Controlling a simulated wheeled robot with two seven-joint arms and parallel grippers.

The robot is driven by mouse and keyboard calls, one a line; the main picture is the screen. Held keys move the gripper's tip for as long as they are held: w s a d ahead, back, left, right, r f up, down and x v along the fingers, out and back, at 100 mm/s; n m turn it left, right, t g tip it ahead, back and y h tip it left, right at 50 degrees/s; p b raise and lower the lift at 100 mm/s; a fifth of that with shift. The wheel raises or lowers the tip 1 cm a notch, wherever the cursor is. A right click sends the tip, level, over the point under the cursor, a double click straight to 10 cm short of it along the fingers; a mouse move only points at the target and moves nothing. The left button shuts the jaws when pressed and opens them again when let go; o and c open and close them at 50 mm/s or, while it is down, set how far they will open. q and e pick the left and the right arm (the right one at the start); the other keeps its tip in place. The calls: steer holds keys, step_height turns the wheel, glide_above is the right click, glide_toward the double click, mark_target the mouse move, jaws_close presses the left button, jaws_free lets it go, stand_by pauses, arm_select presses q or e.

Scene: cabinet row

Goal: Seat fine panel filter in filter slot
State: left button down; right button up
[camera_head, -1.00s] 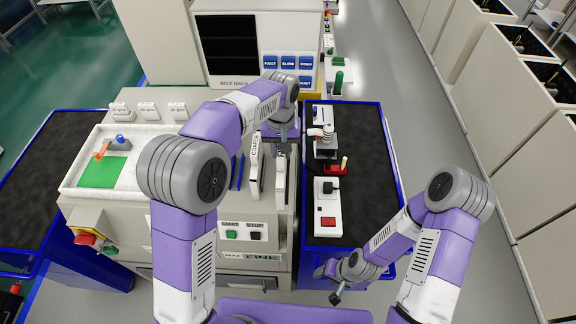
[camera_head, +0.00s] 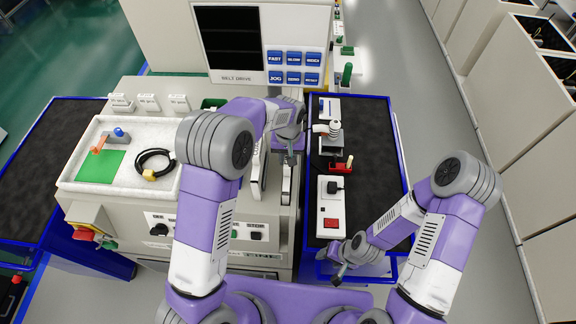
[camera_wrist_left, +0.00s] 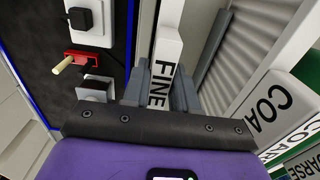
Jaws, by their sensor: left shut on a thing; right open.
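The fine panel filter, a white slab marked FINE (camera_wrist_left: 166,55), stands between the two grey fingers of my left gripper (camera_wrist_left: 158,88) in the left wrist view. The gripper is shut on it. In the head view my left gripper (camera_head: 289,150) is over the right part of the machine top, with the filter (camera_head: 286,184) partly hidden under it. The coarse panel (camera_wrist_left: 277,103) stands close to its right in the wrist view, apart from it. I cannot make out the filter slot for certain; my arm and gripper cover part of that area. My right gripper (camera_head: 340,273) is open and empty.
A dark side table (camera_head: 368,140) with blue edges stands right of the machine. It holds a white box with a red switch (camera_head: 330,222) and a red block (camera_head: 340,166). A white tray (camera_head: 130,186) with a black cable (camera_head: 154,160) lies left of my left arm.

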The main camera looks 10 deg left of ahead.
arm_select(q)
step_height(320, 180, down, 5)
steer(key=shift+r, duration=0.1)
stand_by(0.4)
steer(key=c, duration=0.9)
jaws_free()
steer(key=shift+f, duration=0.2)
steer(key=shift+r, duration=0.2)
step_height(320, 180, up, 12)
